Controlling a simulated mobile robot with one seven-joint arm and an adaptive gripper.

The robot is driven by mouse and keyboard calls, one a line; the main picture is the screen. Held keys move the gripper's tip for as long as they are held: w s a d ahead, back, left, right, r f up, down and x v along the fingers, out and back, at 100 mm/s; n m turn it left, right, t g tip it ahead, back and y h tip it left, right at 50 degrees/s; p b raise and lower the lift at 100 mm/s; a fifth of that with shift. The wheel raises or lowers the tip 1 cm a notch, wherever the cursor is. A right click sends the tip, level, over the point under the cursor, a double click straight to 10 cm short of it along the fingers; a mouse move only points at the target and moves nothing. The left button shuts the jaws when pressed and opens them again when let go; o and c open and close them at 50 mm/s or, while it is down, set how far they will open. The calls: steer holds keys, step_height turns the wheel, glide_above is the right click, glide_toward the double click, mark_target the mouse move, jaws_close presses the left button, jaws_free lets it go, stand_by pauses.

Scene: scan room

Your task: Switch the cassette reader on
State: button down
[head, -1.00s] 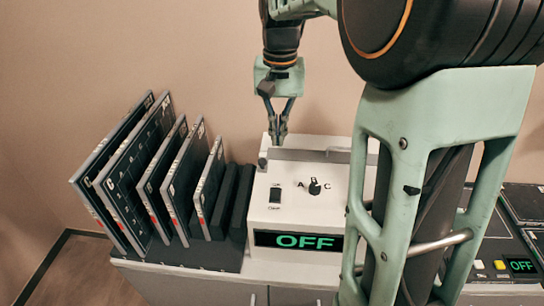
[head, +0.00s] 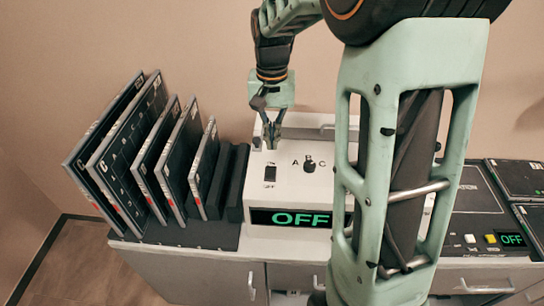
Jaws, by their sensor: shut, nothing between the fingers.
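The cassette reader (head: 290,198) is a white box on the cabinet top, with a display (head: 290,218) on its front that reads OFF in green. On its top face is a small black rocker switch (head: 270,174) at the left, with small lettering by it. A black rotary knob (head: 309,165) sits to the right, with letters around it. My gripper (head: 271,146) is shut and empty, pointing down over the reader's top just behind the rocker switch. I cannot tell whether the fingertips touch the surface. My arm hides the reader's right part.
Several dark cassettes (head: 134,150) stand tilted in a black rack (head: 190,232) left of the reader. At the right, another device (head: 475,225) has white and yellow buttons and its own OFF display (head: 511,240). Dark flat panels lie beyond it. The cabinet (head: 190,275) has handles in front.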

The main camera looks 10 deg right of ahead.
mark_target(272, 166)
step_height(272, 166, down, 7)
steer(key=shift+r, duration=0.2)
steer(key=shift+p, duration=0.35)
steer(key=shift+w+f+g+p, duration=0.15)
steer(key=shift+g+p, duration=0.25)
steer(key=shift+p, duration=0.1)
steer(key=shift+f, duration=0.2)
steer(key=shift+r, duration=0.1)
steer(key=shift+s+a+r, duration=0.2)
steer(key=shift+s+r, duration=0.1)
steer(key=shift+s, duration=0.4)
steer(key=shift+r, duration=0.1)
step_height(272, 166, up, 14)
steer(key=w+p, duration=0.2)
steer(key=shift+w+d+f, duration=0.2)
steer(key=shift+w+d, duration=0.1)
steer(key=shift+d, duration=0.1)
